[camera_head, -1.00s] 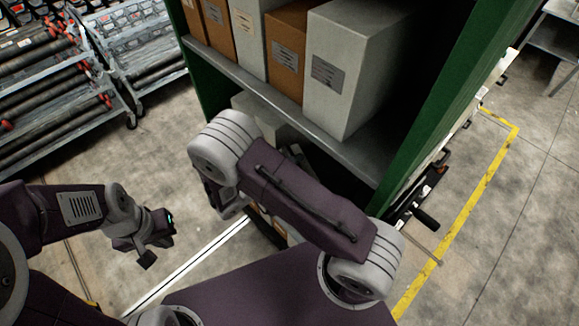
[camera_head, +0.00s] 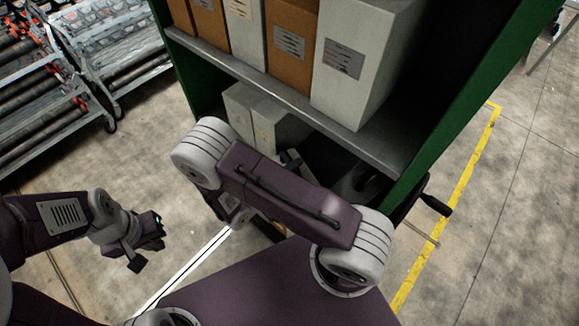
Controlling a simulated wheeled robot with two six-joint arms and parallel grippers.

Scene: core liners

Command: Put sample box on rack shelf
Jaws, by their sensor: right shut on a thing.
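My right arm crosses the middle of the view in front of the rack. Its own forearm covers most of my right gripper (camera_head: 292,160); only a small grey and dark part shows past the arm. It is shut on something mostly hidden. A pale box (camera_head: 278,132) with a small label shows just beyond it, under the rack shelf (camera_head: 255,82); whether this is the held sample box I cannot tell. Another pale box (camera_head: 240,106) stands to its left. My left gripper (camera_head: 148,244) is open and empty over the floor, left of the rack.
The green-sided rack (camera_head: 470,95) has a row of white and brown labelled boxes on its upper shelf, with bare shelf to their right. Carts with dark rods (camera_head: 45,110) stand at the left. A black handle (camera_head: 434,205) sticks out right of the rack. Yellow tape marks the right floor.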

